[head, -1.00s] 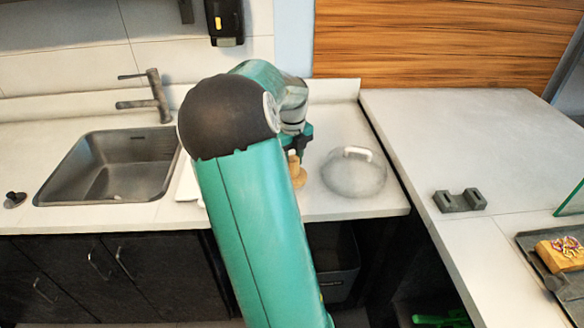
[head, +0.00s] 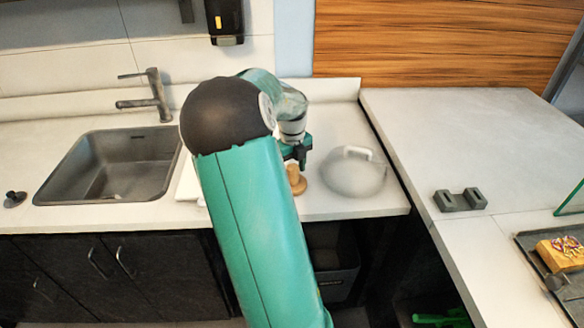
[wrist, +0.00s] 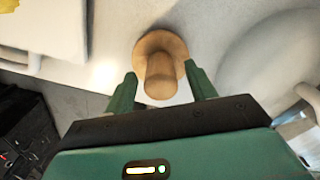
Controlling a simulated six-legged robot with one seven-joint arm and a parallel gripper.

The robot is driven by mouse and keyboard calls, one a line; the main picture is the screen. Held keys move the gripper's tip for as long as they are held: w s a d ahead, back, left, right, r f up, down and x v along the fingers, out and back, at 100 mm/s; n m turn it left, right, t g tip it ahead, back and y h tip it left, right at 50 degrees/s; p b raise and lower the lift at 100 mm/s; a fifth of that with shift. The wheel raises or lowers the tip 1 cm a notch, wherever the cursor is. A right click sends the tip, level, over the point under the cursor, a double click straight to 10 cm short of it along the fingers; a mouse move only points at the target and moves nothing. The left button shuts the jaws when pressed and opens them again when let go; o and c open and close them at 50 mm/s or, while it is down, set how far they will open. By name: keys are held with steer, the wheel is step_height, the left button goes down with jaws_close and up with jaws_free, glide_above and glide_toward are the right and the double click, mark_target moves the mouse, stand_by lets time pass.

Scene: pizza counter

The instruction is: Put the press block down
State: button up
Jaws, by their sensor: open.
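The press block (wrist: 161,62) is a light wooden piece with a round, wider base and a knob-like handle. It rests on the white counter (head: 328,208), and in the head view it shows as a small wooden piece (head: 297,182) just below my gripper (head: 296,160). In the wrist view my gripper (wrist: 161,88) is open, with one green finger on each side of the handle and visible gaps. My arm covers part of the counter to the left of the block in the head view.
A domed lid (head: 353,173) with a white handle stands close to the right of the block. A white board (head: 188,185) lies to the left, partly behind my arm. The sink (head: 113,165) is farther left. A grey notched holder (head: 460,200) sits on the right counter.

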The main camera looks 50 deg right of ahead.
steer(key=shift+r, duration=0.1)
step_height(320, 180, up, 12)
stand_by(0.4)
steer(key=a+r+n+t+y, duration=0.1)
steer(key=a+r+n+t, duration=0.25)
steer(key=a+n, duration=1.9)
steer(key=s+a+n+t, duration=0.1)
steer(key=s+a+n, duration=0.3)
steer(key=a+n, duration=0.4)
steer(key=s+a+n+t+h, duration=0.1)
steer(key=s+a+n, duration=0.3)
steer(key=a+n, duration=0.5)
steer(key=shift+a+f, duration=0.3)
steer(key=shift+a, duration=0.7)
